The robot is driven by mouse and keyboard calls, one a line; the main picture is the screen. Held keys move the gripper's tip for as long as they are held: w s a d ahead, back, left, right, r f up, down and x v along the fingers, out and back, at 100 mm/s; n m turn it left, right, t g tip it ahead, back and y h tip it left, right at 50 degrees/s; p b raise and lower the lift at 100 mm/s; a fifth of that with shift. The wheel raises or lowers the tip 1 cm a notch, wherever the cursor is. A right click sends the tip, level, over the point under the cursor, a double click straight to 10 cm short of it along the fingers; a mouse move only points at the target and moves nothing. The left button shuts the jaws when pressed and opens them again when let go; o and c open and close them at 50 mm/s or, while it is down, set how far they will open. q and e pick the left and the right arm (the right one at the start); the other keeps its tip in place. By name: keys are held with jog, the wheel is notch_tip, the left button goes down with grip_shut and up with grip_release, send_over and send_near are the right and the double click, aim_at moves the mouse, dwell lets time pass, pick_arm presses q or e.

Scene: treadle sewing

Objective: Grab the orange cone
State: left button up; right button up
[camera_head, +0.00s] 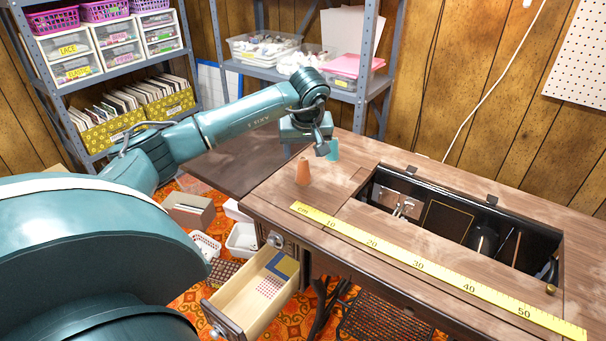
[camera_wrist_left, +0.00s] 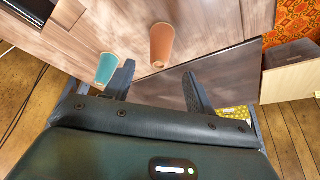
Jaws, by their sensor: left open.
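The orange cone (camera_head: 303,172) stands upright on the left end of the wooden sewing table (camera_head: 270,200). A teal cone (camera_head: 333,150) stands behind it, to the right. My left gripper (camera_head: 323,148) is above the table's back left part, close to the teal cone and partly in front of it. In the left wrist view, my left gripper (camera_wrist_left: 158,76) is open and empty. The orange cone (camera_wrist_left: 162,42) shows just beyond the gap between its fingers. The teal cone (camera_wrist_left: 107,67) is beside the left finger, outside the gap. My right gripper is not in view.
A yellow ruler (camera_head: 420,264) lies along the table's front. Behind it is an open well (camera_head: 450,220) with machine parts. A drawer (camera_head: 255,300) is pulled out at the front left. A metal shelf (camera_head: 345,97) with bins stands behind the table.

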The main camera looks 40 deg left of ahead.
aim_at(303, 163)
pick_arm(q)
jog(key=shift+b+x, duration=0.4)
jog(key=shift+x, duration=2.65)
jog(key=shift+d, duration=0.15)
jog(key=shift+c, duration=0.4)
jog(key=c, duration=0.9)
jog(key=shift+r, duration=0.1)
jog(key=shift+c, duration=0.2)
